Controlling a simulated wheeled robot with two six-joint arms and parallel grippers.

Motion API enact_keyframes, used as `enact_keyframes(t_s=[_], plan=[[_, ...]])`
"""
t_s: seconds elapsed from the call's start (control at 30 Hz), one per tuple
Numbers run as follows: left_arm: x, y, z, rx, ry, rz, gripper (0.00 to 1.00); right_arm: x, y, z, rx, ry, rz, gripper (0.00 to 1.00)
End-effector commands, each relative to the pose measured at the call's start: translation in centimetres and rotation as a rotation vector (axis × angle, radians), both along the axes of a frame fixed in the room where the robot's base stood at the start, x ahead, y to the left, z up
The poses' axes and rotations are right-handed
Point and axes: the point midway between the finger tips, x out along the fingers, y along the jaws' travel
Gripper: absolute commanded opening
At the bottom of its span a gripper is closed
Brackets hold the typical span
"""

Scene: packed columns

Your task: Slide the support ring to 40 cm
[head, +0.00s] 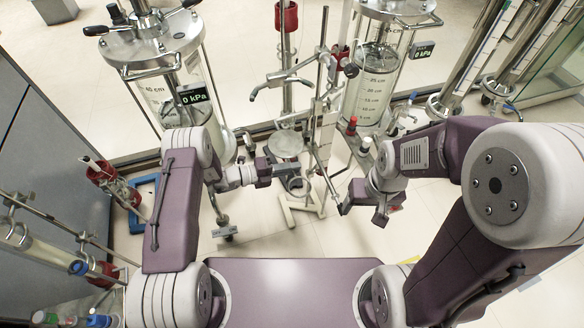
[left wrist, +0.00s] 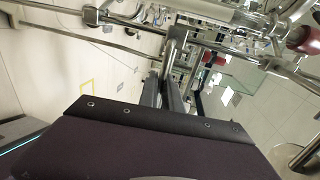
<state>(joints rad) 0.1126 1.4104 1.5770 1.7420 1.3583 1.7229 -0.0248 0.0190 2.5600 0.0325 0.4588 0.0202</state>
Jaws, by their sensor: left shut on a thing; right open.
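A tall metal stand has a thin upright rod (head: 322,60) and a pale base (head: 300,206) on the floor in front of me. A small metal ring (head: 298,185), which looks like the support ring, sits low beside the rod. My left gripper (head: 288,169) is shut at the ring's arm, just above it. In the left wrist view its dark fingers (left wrist: 165,93) close near a metal bar (left wrist: 177,40); the exact contact is hidden. My right gripper (head: 363,212) is open and empty, to the right of the stand. Scale markings at the ring cannot be read.
Clamps (head: 283,80) and red-fitted tubes (head: 287,18) crowd the rod. A red-fitted tube (head: 110,180) stands at left. Floor in front of the stand is clear.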

Motion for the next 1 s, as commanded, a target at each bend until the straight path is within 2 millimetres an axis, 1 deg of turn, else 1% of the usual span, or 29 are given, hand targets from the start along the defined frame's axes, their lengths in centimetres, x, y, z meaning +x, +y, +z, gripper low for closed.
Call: enact_keyframes(t_s=[0.13, 0.23, 0.37, 0.5, 0.6, 0.93, 0.97, 1.0], plan=[[0.0, 0.0, -0.5, 0.000, 0.001, -0.001, 0.00, 0.0, 0.0, -0.4, 0.000, 0.000, 0.000, 0.69], [-0.1, 0.0, -1.8, 0.000, 0.002, -0.001, 0.00, 0.0, 0.0, -1.4, 0.000, 0.000, 0.000, 0.69], [-0.1, 0.0, -4.9, 0.000, 0.002, -0.001, 0.00, 0.0, 0.0, -3.7, 0.000, 0.000, 0.000, 0.69], [-0.1, 0.0, -8.8, 0.001, 0.003, -0.001, 0.00, 0.0, 0.0, -6.5, 0.000, 0.000, 0.000, 0.69], [-0.1, 0.0, -10.3, 0.002, 0.002, -0.001, 0.00, 0.0, 0.0, -7.7, 0.000, 0.000, 0.000, 0.69], [-0.1, 0.0, -10.4, 0.005, 0.006, 0.000, 0.00, 0.0, 0.0, -7.4, 0.000, 0.000, 0.000, 0.69], [-0.2, 0.0, -10.5, 0.005, 0.006, 0.000, 0.17, 0.0, 0.0, -7.4, 0.000, 0.000, 0.000, 0.69], [-0.2, 0.0, -10.5, 0.005, 0.006, 0.000, 0.28, 0.0, 0.0, -7.4, 0.000, 0.000, 0.000, 0.69]])
